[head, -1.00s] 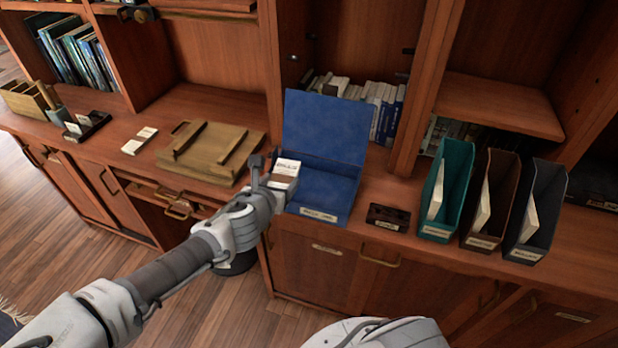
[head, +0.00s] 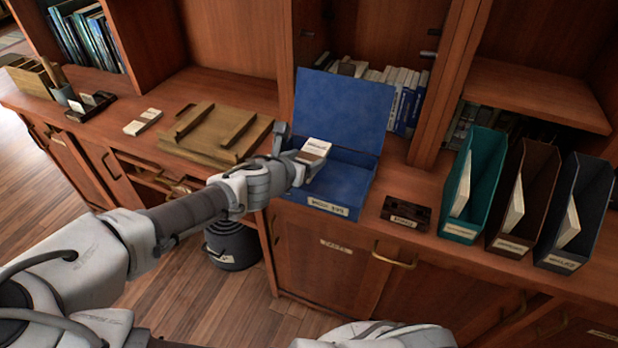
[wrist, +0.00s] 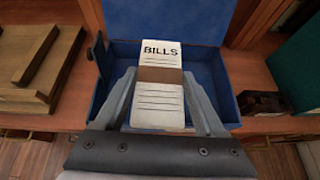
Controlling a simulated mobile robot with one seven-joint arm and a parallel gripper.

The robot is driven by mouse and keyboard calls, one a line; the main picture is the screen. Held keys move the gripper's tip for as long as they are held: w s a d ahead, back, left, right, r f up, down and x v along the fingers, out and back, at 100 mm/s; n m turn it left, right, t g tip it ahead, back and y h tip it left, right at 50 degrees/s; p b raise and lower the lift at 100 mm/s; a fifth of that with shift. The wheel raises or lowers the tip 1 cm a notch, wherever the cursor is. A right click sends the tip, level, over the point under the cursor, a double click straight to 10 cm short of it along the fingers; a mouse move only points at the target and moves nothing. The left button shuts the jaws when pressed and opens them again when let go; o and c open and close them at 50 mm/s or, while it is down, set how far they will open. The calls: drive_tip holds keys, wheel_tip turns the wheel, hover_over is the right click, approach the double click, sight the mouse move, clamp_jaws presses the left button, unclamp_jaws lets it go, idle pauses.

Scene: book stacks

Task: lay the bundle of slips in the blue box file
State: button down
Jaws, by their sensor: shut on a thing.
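The bundle of slips (head: 315,148) is a white stack with a brown band. In the wrist view the bundle (wrist: 159,88) reads BILLS on its top slip. My gripper (head: 297,160) is shut on it; in the wrist view the two grey fingers (wrist: 160,102) press on its sides. The blue box file (head: 342,189) stands on the counter with its lid raised at the back. The bundle is over the left part of the box's open tray, and the box also shows behind it in the wrist view (wrist: 205,67). I cannot tell its exact height above the box floor.
Left of the box lie a wooden tray (head: 214,134) and a small paper stack (head: 142,122). Right of it are a dark cassette-like item (head: 406,213) and teal (head: 474,185), brown (head: 523,195) and dark (head: 577,212) upright files. Books (head: 405,98) stand behind the lid.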

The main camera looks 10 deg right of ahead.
sight(304, 158)
drive_tip(key=b+x, duration=0.1)
drive_tip(key=x, duration=0.1)
drive_tip(key=b+x, duration=0.1)
drive_tip(key=x, duration=0.1)
drive_tip(key=shift+w+a+f+b, duration=0.25)
drive_tip(key=shift+w+f+b, duration=0.05)
drive_tip(key=shift+w, duration=0.2)
wheel_tip(304, 158, down, 4)
drive_tip(key=b, duration=0.4)
drive_tip(key=shift+b, duration=0.3)
drive_tip(key=shift+r, duration=0.1)
drive_tip(key=shift+f, duration=0.65)
unclamp_jaws()
drive_tip(key=shift+r, duration=0.1)
